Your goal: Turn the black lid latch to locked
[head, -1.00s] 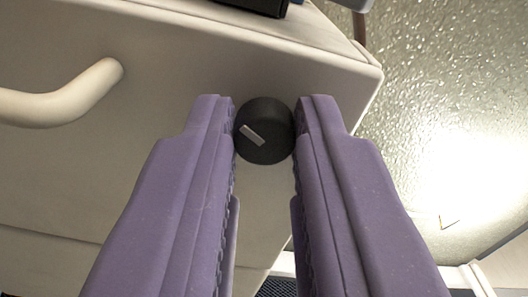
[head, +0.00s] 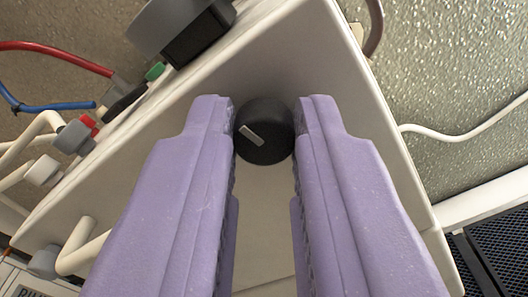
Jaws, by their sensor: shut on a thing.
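The black lid latch (head: 264,145) is a round knob on the face of a cream-white box (head: 290,60). A short pale pointer mark on it slants from upper left to lower right in the picture. My gripper (head: 265,130) has two purple fingers, one on each side of the knob, shut on it near their tips. The knob's side edges are partly hidden by the fingers. No locked or unlocked marking is visible around the knob.
A white curved handle (head: 80,250) sticks out at lower left. A grey round part with a black block (head: 198,35), red (head: 60,52) and blue (head: 50,107) hoses and white pipes lie at upper left. A white cable (head: 460,135) crosses the textured surface at right.

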